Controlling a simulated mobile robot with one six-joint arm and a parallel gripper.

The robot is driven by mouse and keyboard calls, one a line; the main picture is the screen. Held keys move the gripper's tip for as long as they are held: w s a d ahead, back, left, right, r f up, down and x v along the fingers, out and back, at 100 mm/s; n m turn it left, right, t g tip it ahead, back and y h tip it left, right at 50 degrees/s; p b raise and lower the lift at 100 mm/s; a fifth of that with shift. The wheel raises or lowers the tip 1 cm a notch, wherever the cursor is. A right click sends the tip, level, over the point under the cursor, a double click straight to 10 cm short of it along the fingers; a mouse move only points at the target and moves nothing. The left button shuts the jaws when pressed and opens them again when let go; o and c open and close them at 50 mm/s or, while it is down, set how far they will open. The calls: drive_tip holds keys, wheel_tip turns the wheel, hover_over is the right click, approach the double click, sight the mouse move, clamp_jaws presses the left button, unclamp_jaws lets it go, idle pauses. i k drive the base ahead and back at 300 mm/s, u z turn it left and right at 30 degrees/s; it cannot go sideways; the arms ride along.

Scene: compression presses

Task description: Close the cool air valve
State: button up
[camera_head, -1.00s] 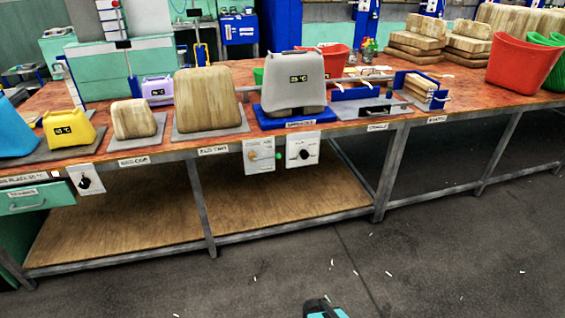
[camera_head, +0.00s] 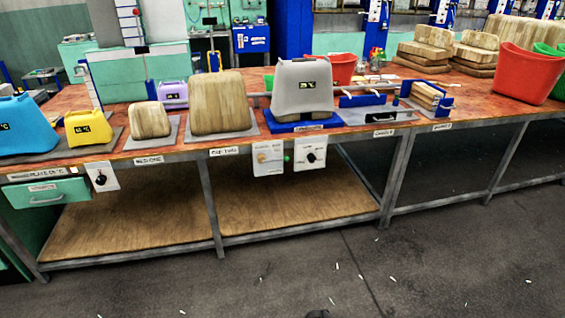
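Two white control panels hang from the front edge of the workbench, below the grey press. The right panel (camera_head: 310,154) carries a black knob. A third small panel (camera_head: 101,177) with a black knob hangs further left, by the green drawer. The labels are too small to read, so I cannot tell which knob is the cool air valve. My gripper is not in view; only a dark sliver, probably of my arm, shows at the bottom edge.
The grey press (camera_head: 302,88) stands on a blue base on the bench. Wooden blocks (camera_head: 222,103), a yellow canister (camera_head: 88,128) and a blue one (camera_head: 25,126) stand left of it. A red bin (camera_head: 528,66) stands right. The floor (camera_head: 420,250) in front is clear except small white scraps.

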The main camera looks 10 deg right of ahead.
sight(286, 158)
drive_tip(key=u, duration=0.1)
drive_tip(key=i, duration=0.95)
drive_tip(key=z, duration=0.05)
